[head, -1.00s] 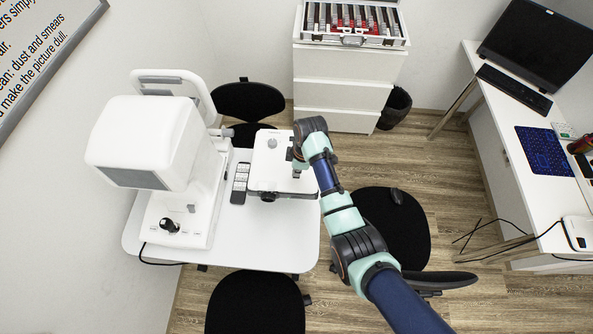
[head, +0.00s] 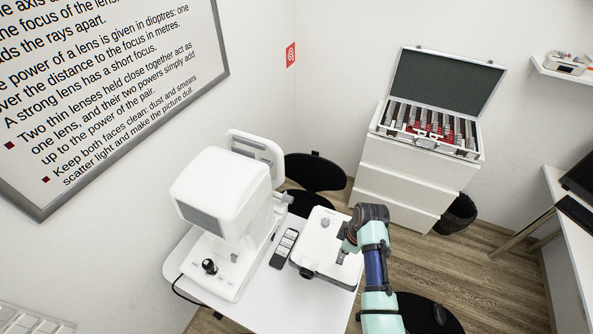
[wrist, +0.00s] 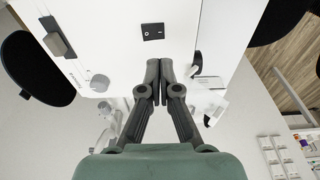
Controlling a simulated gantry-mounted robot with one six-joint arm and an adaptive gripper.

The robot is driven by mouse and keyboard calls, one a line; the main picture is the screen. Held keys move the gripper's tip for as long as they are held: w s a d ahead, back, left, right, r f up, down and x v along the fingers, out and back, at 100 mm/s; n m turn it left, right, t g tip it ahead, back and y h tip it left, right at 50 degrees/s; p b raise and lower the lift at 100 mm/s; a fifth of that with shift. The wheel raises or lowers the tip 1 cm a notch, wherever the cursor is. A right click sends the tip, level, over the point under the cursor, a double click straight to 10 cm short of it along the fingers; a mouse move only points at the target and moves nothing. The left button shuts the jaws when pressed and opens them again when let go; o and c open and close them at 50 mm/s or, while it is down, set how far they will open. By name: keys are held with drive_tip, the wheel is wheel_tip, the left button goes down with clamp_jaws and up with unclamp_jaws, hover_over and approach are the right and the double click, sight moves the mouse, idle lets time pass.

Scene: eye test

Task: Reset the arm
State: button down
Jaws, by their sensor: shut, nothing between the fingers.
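My arm (head: 375,270) reaches up from the bottom right of the head view and bends down over a white box-shaped device (head: 319,240) on the white table. My gripper (wrist: 160,66) is shut and empty in the wrist view, its two dark fingers together. It points at the device's white surface (wrist: 120,55), just below a black rocker switch (wrist: 153,32). A grey round knob (wrist: 100,83) is to the left. I cannot tell whether the fingertips touch the device. In the head view my wrist partly hides the gripper.
A large white eye instrument (head: 222,195) stands left of the device, with a remote control (head: 284,248) between them. A black chair (head: 430,315) is close to my arm at the bottom right. A white drawer cabinet (head: 412,182) with an open lens case (head: 436,128) stands behind.

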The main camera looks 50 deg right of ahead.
drive_tip(key=w+a+r+m+t+h+p, duration=0.1)
drive_tip(key=w+a+r+t+p, duration=0.1)
drive_tip(key=w+a+r, duration=0.65)
drive_tip(key=w+a+r+t+h+p, duration=0.25)
drive_tip(key=w+a+r, duration=0.25)
drive_tip(key=a+r, duration=0.55)
drive_tip(key=s+a+r+m+t+y+p, duration=0.1)
drive_tip(key=s+a+r+t+y, duration=0.15)
drive_tip(key=a+r, duration=0.7)
drive_tip(key=s+a+r+m+t+y+p, duration=0.15)
drive_tip(key=a+r+t, duration=0.25)
drive_tip(key=a+r, duration=0.55)
wheel_tip(320, 180, down, 43)
drive_tip(key=a+b, duration=0.2)
drive_tip(key=b, duration=3.8)
drive_tip(key=shift+s+r+h+b, duration=0.15)
drive_tip(key=shift+s+h+b, duration=0.15)
drive_tip(key=shift+h, duration=0.15)
drive_tip(key=shift+a, duration=0.1)
